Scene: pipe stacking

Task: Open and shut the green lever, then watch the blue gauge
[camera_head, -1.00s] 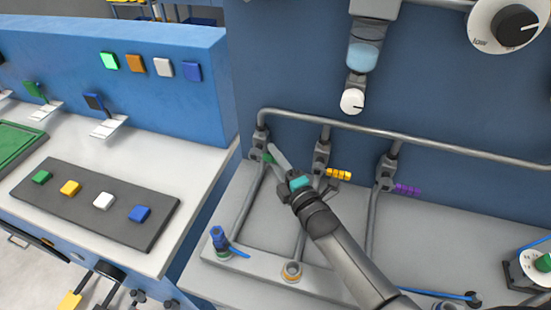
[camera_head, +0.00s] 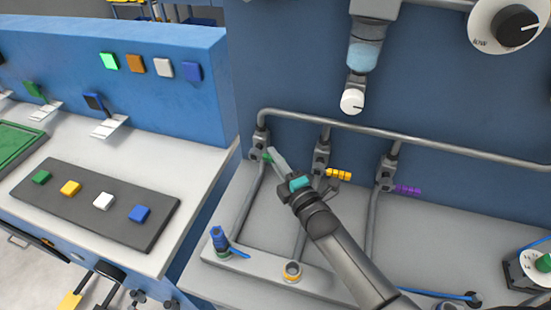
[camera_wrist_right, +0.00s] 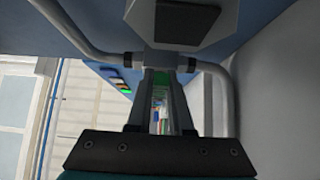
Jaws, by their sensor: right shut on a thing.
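The green lever (camera_head: 266,156) is on the leftmost pipe valve, low on the blue wall. It is largely hidden by the fingers of my right gripper (camera_head: 272,156), which are shut on it. In the right wrist view a bit of green shows between the two fingertips (camera_wrist_right: 161,76), by the grey valve and pipe. A white round dial (camera_head: 536,264) with green and blue parts is cut off at the lower right edge; I cannot tell if it is the blue gauge. My left gripper is not in view.
A yellow handle (camera_head: 339,174) and a purple handle (camera_head: 407,190) are on the valves to the right. A blue-topped fitting (camera_head: 218,239) stands on the front ledge. A button panel (camera_head: 95,203) lies on the left bench. The grey surface at right is mostly clear.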

